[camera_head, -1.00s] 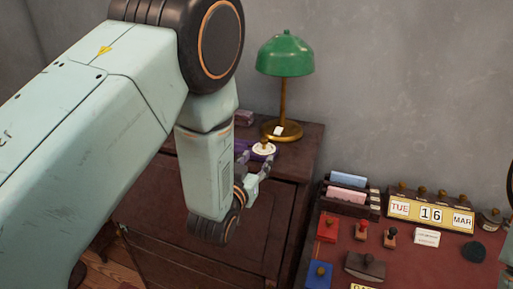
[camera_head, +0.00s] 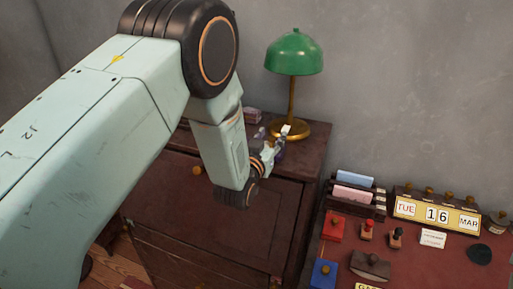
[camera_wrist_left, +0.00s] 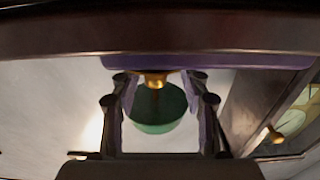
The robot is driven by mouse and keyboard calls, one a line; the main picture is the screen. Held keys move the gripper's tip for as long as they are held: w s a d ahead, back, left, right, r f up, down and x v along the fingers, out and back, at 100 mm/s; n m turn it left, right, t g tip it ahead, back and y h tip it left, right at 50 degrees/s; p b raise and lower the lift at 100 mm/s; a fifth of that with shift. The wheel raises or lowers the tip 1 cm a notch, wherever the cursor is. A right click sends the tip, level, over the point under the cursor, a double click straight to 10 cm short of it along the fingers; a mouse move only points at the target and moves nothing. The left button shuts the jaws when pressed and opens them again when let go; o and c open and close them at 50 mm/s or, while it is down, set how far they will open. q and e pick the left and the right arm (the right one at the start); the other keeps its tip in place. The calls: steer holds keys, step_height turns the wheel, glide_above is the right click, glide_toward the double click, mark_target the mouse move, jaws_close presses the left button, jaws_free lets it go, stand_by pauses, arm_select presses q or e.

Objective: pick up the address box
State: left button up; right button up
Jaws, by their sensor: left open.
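I cannot tell for sure which thing is the address box. My left gripper (camera_head: 268,152) is open at the cabinet's top, left of the lamp foot. A purple thing (camera_wrist_left: 230,62) stretches across the left wrist view beyond the fingertips. A gold knob-like part (camera_wrist_left: 155,80) shows between the open fingers (camera_wrist_left: 158,105); whether it belongs to the purple thing or the lamp is unclear. In the head view the gripper hides most of that spot. A small box-like thing (camera_head: 252,115) sits behind the gripper. My right gripper is out of view.
A green lamp (camera_head: 295,55) stands at the cabinet's back, close to my gripper; its shade shows in the left wrist view (camera_wrist_left: 158,110). The dark wooden cabinet (camera_head: 235,225) is below. The red desk at right holds stamps, a letter rack (camera_head: 352,195) and a calendar (camera_head: 437,212).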

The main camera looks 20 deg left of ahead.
arm_select(q)
steer(key=shift+d, duration=0.3)
steer(key=shift+c, duration=0.2)
steer(key=shift+w, duration=0.1)
steer(key=shift+c, duration=0.8)
steer(key=shift+a, duration=0.25)
steer(key=c, duration=0.6)
steer(key=shift+d, duration=0.25)
jaws_close()
